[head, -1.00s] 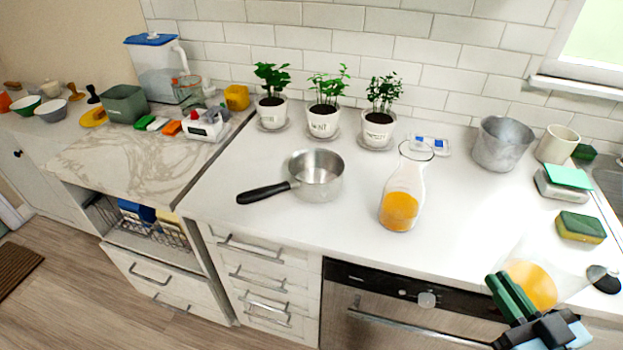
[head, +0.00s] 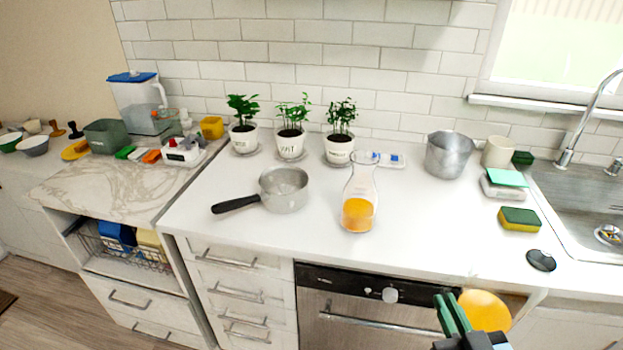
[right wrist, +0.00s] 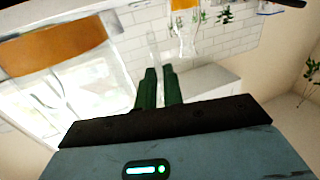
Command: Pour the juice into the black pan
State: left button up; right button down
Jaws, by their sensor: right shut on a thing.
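A steel saucepan (head: 290,192) with a black handle stands on the white counter, its handle pointing left; I see no all-black pan. A glass carafe (head: 360,200) with orange juice in its bottom stands upright to the right of the saucepan. My right gripper (head: 452,312) is at the bottom right, in front of the counter edge, shut on a clear juice vessel (head: 486,311); mostly its orange juice shows. In the right wrist view, the fingers (right wrist: 159,88) are close together and juice (right wrist: 50,50) shows at upper left. My left gripper is not in view.
Three potted plants (head: 291,142) line the back wall. A metal pot (head: 449,156), a cream cup (head: 498,151), a sponge (head: 519,219) and a black disc (head: 541,260) are on the right, beside the sink (head: 585,195). The counter between carafe and sponge is clear.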

aim_at(284, 188)
jog(key=k, duration=0.1)
jog(key=i+j+z, duration=0.1)
jog(key=j, duration=0.3)
jog(key=i+j+z, duration=0.1)
jog(key=j, duration=0.35)
jog(key=i+j+z, duration=0.1)
jog(key=j, duration=0.35)
jog(key=i+j+z, duration=0.1)
jog(key=j, duration=0.35)
jog(key=i+j+z, duration=0.1)
jog(key=j, duration=0.35)
jog(key=i, duration=0.05)
